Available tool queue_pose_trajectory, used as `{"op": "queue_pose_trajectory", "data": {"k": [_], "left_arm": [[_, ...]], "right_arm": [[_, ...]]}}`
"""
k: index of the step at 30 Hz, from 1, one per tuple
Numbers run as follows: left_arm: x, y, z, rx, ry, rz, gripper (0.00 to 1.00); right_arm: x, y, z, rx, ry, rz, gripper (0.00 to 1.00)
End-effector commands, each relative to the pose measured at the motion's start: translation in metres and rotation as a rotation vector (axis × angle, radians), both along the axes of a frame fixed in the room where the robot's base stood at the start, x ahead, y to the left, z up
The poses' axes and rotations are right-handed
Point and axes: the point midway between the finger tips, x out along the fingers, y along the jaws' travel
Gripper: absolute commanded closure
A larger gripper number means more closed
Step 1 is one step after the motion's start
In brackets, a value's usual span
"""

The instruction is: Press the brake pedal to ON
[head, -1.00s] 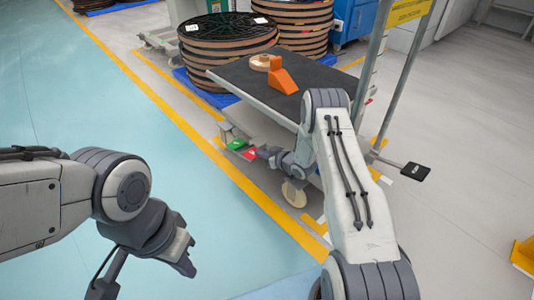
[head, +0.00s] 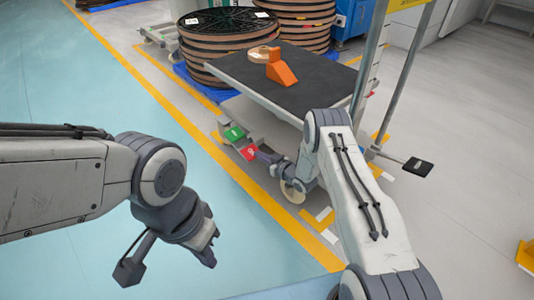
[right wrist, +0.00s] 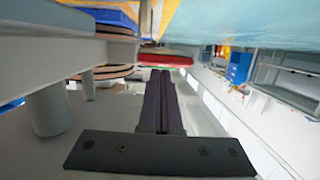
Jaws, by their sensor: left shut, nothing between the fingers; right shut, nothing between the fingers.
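The brake pedal has a green plate (head: 234,133) and a red plate (head: 249,152) with white lettering too small to read. It sits low at the near left end of the cart (head: 290,82). My right gripper (head: 261,157) is shut and empty, its tips right by the red plate in the head view; I cannot tell if they touch. In the right wrist view the shut fingers (right wrist: 161,100) point at the red plate's edge (right wrist: 165,61). My left gripper (head: 211,251) is shut and empty over the teal floor, away from the cart.
An orange wedge (head: 280,70) and a small reel (head: 259,54) sit on the cart's dark top. Large reels (head: 229,40) are stacked behind. The teal floor (head: 110,85) at left is open.

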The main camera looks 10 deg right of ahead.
Motion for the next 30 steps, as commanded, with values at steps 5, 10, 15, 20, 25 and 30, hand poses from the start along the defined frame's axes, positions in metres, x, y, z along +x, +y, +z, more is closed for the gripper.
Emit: {"op": "queue_pose_trajectory", "data": {"k": [5, 10, 15, 20, 25, 30], "left_arm": [[0.000, 0.000, 0.000, 0.000, 0.000, 0.000, 1.00], [0.000, 0.000, -0.001, 0.000, 0.000, 0.000, 1.00], [0.000, 0.000, -0.001, 0.000, 0.000, 0.000, 1.00], [0.000, 0.000, -0.001, 0.000, 0.000, 0.000, 1.00], [0.000, 0.000, 0.000, 0.000, 0.000, 0.000, 1.00], [0.000, 0.000, 0.010, 0.000, 0.000, 0.000, 1.00]], "right_arm": [[-0.001, 0.000, -0.007, -0.001, 0.000, 0.000, 1.00], [-0.001, -0.001, -0.011, -0.001, 0.002, 0.000, 1.00], [-0.002, 0.000, -0.014, -0.002, 0.007, 0.001, 1.00], [-0.002, 0.001, -0.015, -0.002, 0.009, 0.002, 1.00], [-0.004, 0.001, -0.016, -0.002, 0.010, 0.003, 1.00], [-0.015, -0.002, -0.013, 0.000, 0.014, 0.010, 1.00]]}}
